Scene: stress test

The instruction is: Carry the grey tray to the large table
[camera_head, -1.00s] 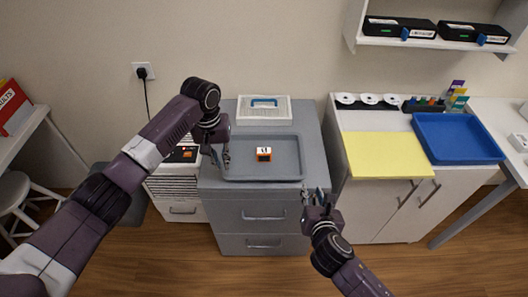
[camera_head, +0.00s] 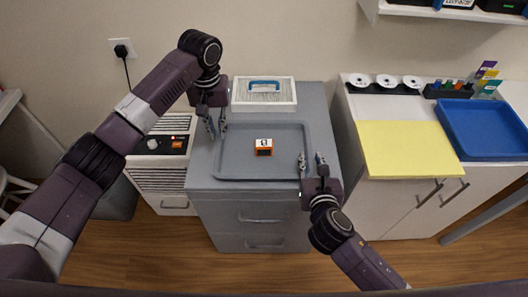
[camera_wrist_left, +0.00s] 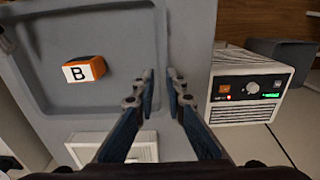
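The grey tray (camera_head: 232,172) lies flat on top of the grey drawer cabinet (camera_head: 200,176). An orange and white block (camera_head: 264,147) sits in it, and the left wrist view shows a letter B on this block (camera_wrist_left: 84,70). My left gripper (camera_head: 215,122) is open at the tray's left rim. In the left wrist view its fingers (camera_wrist_left: 160,78) are apart, with the rim between or just below them. My right gripper (camera_head: 311,161) is open at the tray's right rim, its fingers apart on either side of it. I cannot tell whether either gripper touches the tray.
A white box with a blue handle (camera_head: 264,94) stands behind the tray. A white vented unit (camera_head: 160,150) is left of the cabinet. To the right, a white cabinet carries a yellow mat (camera_head: 408,148) and a blue tray (camera_head: 485,130). I cannot identify the large table.

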